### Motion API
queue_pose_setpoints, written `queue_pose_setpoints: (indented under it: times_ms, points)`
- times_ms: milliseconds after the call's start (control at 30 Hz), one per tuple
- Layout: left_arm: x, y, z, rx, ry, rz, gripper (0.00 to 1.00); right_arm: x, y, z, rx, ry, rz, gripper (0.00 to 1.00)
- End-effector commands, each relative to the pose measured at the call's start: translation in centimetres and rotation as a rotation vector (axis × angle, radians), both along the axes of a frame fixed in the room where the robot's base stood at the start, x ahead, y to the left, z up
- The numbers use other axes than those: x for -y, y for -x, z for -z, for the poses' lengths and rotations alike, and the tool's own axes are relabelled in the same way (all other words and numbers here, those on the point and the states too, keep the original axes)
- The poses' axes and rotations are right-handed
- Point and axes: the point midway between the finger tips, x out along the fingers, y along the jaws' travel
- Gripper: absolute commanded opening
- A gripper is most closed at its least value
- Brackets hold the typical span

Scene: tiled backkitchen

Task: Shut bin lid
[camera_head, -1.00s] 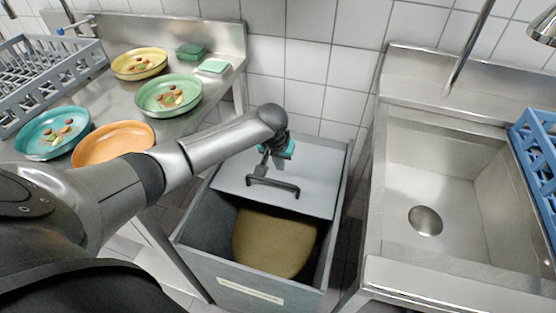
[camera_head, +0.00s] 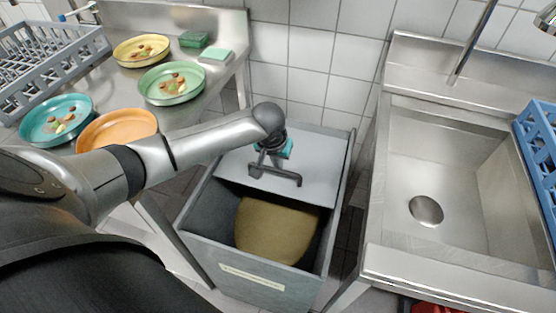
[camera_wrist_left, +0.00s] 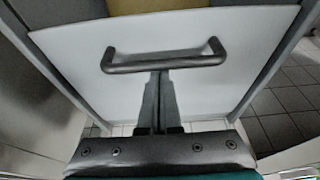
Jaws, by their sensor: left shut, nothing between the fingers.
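The grey bin (camera_head: 205,258) stands between the counter and the sink. Its pale lid (camera_head: 318,165) covers the rear part of the top, and the front part is open, with a yellow-brown surface (camera_head: 275,232) visible inside. A dark bar handle (camera_head: 284,176) sits near the lid's front edge. My left gripper (camera_head: 257,168) is shut and empty over the lid, right at the handle. In the left wrist view its closed fingers (camera_wrist_left: 160,78) reach the middle of the handle (camera_wrist_left: 190,62); I cannot tell if they touch it. My right gripper is not in view.
A steel counter at left holds food plates, including an orange one (camera_head: 118,128), and a grey rack (camera_head: 45,65). A steel sink (camera_head: 400,160) stands close on the right, with a blue crate (camera_head: 540,140) at its far side. A tiled wall is behind the bin.

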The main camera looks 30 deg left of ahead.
Motion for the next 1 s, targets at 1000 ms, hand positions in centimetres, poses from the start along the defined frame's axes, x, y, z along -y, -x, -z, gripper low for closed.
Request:
queue_pose_setpoints:
  times_ms: [1000]
  points:
    - [3.3,13.0,-0.4,-0.007,0.005,0.000,0.00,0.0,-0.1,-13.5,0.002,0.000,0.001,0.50]
